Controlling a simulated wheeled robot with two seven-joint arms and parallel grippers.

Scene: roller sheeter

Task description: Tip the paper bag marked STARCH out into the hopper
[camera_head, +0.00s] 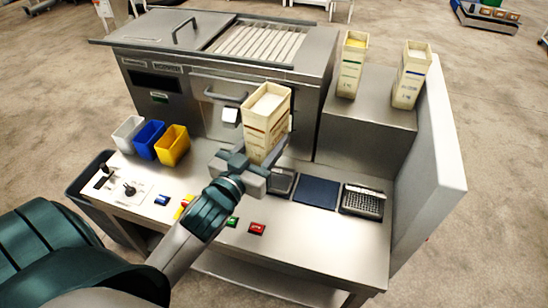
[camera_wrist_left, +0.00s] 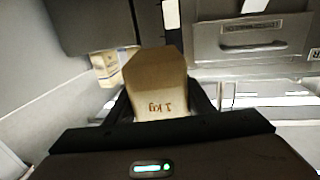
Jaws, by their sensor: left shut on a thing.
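A tall cream paper bag (camera_head: 266,112) with reddish-brown print stands roughly upright in my left gripper (camera_head: 255,165), above the worktop and in front of the machine. Its top looks open. In the left wrist view the held bag (camera_wrist_left: 157,85) sits between both fingers, with "1 kg" readable on it. Its name is too small to read. A grey machine stands behind, with a slatted opening (camera_head: 258,43) on its top, which looks like the hopper, beside a flat lid (camera_head: 165,30) with a handle. My right gripper is not in view.
Two more paper bags, one green-marked (camera_head: 352,65) and one blue-marked (camera_head: 411,75), stand on the raised grey block at right. White, blue (camera_head: 149,139) and yellow bins (camera_head: 172,145) stand at left. A dark pad (camera_head: 317,191) and keypad (camera_head: 362,201) lie at right front. A side panel (camera_head: 440,130) bounds the right.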

